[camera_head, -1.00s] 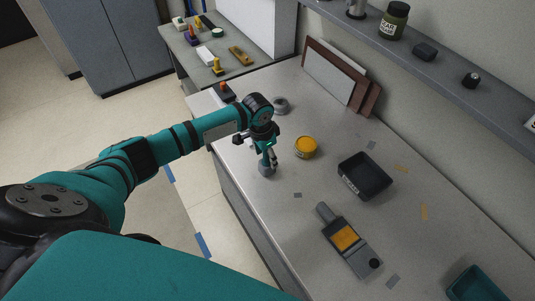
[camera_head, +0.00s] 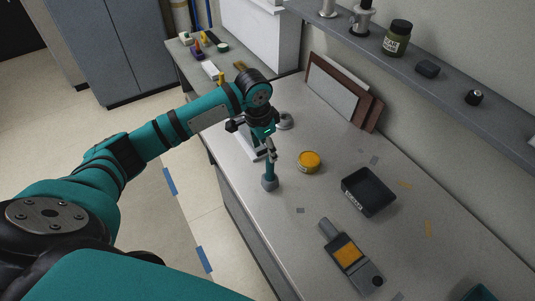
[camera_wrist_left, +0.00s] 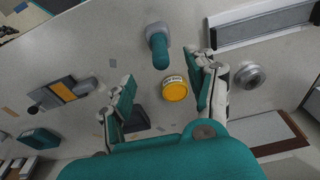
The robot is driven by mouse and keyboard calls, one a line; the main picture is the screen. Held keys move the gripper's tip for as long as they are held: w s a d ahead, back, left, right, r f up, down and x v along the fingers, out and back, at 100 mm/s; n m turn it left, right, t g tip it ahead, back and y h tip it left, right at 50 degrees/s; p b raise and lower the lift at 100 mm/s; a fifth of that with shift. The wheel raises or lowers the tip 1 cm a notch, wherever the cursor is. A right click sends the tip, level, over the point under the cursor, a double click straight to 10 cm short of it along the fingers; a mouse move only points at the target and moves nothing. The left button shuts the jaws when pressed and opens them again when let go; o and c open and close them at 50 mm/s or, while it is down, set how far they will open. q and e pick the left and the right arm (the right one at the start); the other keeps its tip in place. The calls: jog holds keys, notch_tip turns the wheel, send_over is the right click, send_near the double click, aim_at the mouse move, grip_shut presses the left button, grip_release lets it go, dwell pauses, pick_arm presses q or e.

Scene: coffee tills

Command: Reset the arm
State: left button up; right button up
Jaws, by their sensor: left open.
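My left gripper (camera_head: 272,152) is open and empty above the counter. Its spread fingers also show in the left wrist view (camera_wrist_left: 164,95). Just below it in the head view stands an upright tool with a teal handle and a grey base (camera_head: 269,183). The wrist view shows this tool (camera_wrist_left: 159,48) past the fingertips, apart from both fingers. A yellow-lidded tin (camera_head: 309,162) stands to the right of the gripper; in the wrist view the tin (camera_wrist_left: 175,89) appears between the fingers but lies on the counter beyond. My right gripper is not in view.
The counter holds a black open bin (camera_head: 369,191), a grey device with an orange panel (camera_head: 349,254) and a grey round piece (camera_head: 286,121). Framed boards (camera_head: 340,88) lean on the wall. A shelf (camera_head: 450,90) with jars runs above. Bare counter lies around the tool.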

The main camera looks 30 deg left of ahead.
pick_arm(q)
jog(key=shift+r, duration=0.1)
dwell(0.3)
jog(key=s+d+f+t+h, duration=0.1)
jog(key=s+d+f, duration=0.3)
jog(key=s+d, duration=0.2)
jog(key=s+d+f+h, duration=0.1)
jog(key=s+d+f, duration=0.3)
jog(key=s+d, duration=0.25)
jog(key=s+a+n+t+y, duration=0.1)
jog(key=s+a+n+y, duration=0.4)
jog(key=s, duration=1)
notch_tip(320, 180, down, 32)
jog(key=m+g+h+b, duration=0.1)
jog(key=h+b, duration=0.1)
jog(key=b, duration=0.5)
jog(key=s+a+f+b, duration=0.2)
jog(key=s+f, duration=0.6)
jog(key=f, duration=0.2)
jog(key=s+a+f+g+b, duration=0.1)
jog(key=s+f+b, duration=0.2)
jog(key=s+f, duration=0.6)
notch_tip(320, 180, down, 2)
jog(key=shift+s+a+f, duration=0.2)
jog(key=shift+s+a, duration=0.05)
jog(key=shift+a, duration=0.15)
